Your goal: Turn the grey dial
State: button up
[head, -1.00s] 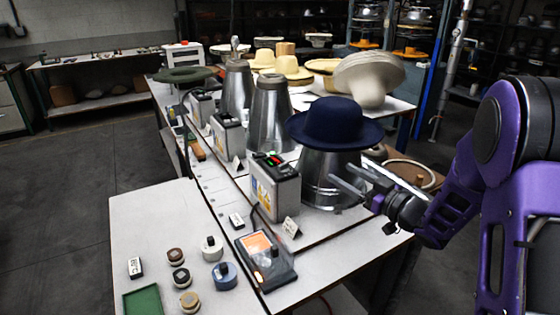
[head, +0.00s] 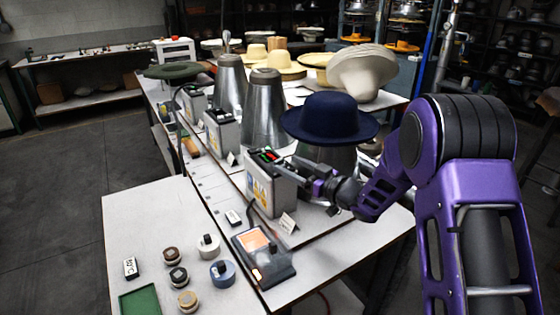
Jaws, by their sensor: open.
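My gripper (head: 287,168) is open, at the upper right of the nearest grey control box (head: 265,190). Its fingers point left, toward the box's black top with red and green parts; I cannot tell whether they touch it. No grey dial shows clearly on this box; the fingers partly cover its right side. A pale grey round piece with a black knob (head: 208,245) and a blue-grey one (head: 222,273) sit on the near table; I cannot tell whether either is the grey dial.
A navy hat (head: 329,118) sits on a metal cone just behind my gripper. A small card (head: 287,223) and a black device with an orange screen (head: 262,252) stand in front of the box. Several small round pieces and a green tray (head: 139,301) lie at lower left.

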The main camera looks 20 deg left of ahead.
aim_at(280, 161)
jog(key=shift+x, duration=2.3)
grip_shut()
